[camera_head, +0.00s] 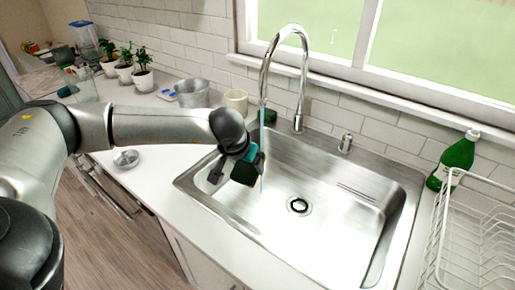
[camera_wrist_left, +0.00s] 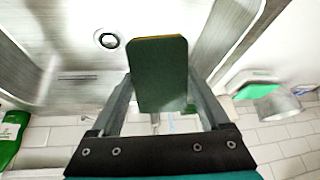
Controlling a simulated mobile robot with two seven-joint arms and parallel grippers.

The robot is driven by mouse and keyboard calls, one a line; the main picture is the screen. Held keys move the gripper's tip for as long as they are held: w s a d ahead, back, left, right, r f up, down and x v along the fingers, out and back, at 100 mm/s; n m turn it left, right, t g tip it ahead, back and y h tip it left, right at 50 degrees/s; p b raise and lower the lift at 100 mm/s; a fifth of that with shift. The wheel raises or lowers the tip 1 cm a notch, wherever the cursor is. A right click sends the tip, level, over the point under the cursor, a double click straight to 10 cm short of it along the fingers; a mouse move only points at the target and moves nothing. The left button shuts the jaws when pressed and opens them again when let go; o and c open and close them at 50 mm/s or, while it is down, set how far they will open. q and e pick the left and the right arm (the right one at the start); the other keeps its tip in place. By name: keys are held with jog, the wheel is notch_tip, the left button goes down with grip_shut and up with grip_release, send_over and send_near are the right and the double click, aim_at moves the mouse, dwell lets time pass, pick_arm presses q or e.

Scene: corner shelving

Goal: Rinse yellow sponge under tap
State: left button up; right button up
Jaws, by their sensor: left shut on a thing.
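My left gripper (camera_head: 240,172) is shut on a sponge (camera_head: 245,171) over the left part of the steel sink (camera_head: 330,205). In the left wrist view the sponge (camera_wrist_left: 158,80) stands between both fingers, with a dark green face and a thin yellow-orange edge at its top. The curved chrome tap (camera_head: 304,72) stands behind the sink. A thin blue water stream (camera_head: 262,140) falls from its spout and overlaps the right edge of the sponge; I cannot tell whether it hits it. My right gripper is in neither view.
A dark green block (camera_head: 269,116) lies behind the sink near the tap. A cream cup (camera_head: 236,101) and a metal bucket (camera_head: 191,93) stand to the left. A green bottle (camera_head: 459,155) and a white dish rack (camera_head: 478,240) are on the right. The sink's middle and drain (camera_head: 299,205) are clear.

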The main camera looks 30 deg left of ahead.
aim_at(245, 170)
pick_arm(q)
jog(key=s+r+p, duration=0.2)
jog(key=s, duration=0.1)
jog(key=shift+s+d+r, duration=0.1)
jog(key=shift+d+r, duration=0.25)
jog(key=shift+s+d+r+p, duration=0.25)
jog(key=shift+s+r+p, duration=0.2)
jog(key=shift+s+r, duration=0.3)
jog(key=shift+f, duration=0.1)
